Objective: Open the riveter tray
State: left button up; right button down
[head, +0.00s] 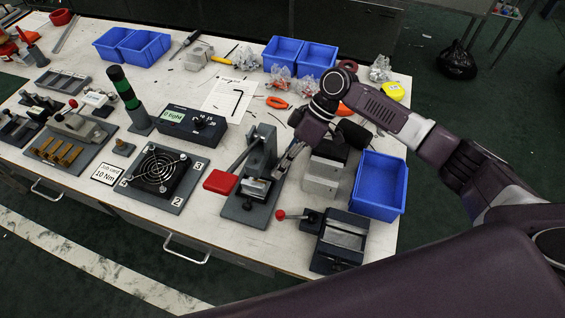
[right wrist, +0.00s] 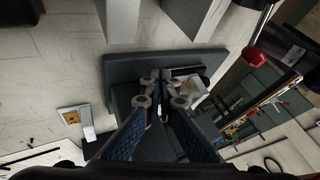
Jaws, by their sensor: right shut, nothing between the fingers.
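The riveter (head: 262,150) stands on a grey base plate near the front of the bench, with a long lever ending in a red grip (head: 220,181). A small block-like part, which looks like its tray (head: 256,187), sits low at the front of the riveter. My right gripper (head: 281,172) is shut and empty, just right of this part; I cannot tell whether it touches. In the right wrist view its fingertips (right wrist: 166,88) meet over the grey plate (right wrist: 125,68), beside a small pale metal piece (right wrist: 194,92). My left gripper is not in view.
A vise (head: 340,240) with a red-knobbed lever stands right of the riveter, before a blue bin (head: 380,185). A fan (head: 160,172) on a plate lies to the left. Clear bench lies before the riveter.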

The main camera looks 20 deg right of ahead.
aim_at(265, 199)
jog(key=shift+s+a+r+p, duration=0.1)
jog(key=shift+s+a+p, duration=0.1)
jog(key=shift+p, duration=0.1)
jog(key=s+a+p, duration=0.2)
jog(key=s+p, duration=0.1)
jog(key=s+a+p, duration=0.1)
jog(key=s, duration=0.1)
jog(key=shift+s+a+r, duration=0.1)
jog(key=shift+s+a, duration=0.05)
jog(key=shift+a, duration=0.05)
jog(key=shift+s+a, duration=0.15)
jog(key=shift+s, duration=0.05)
jog(key=shift+f, duration=0.2)
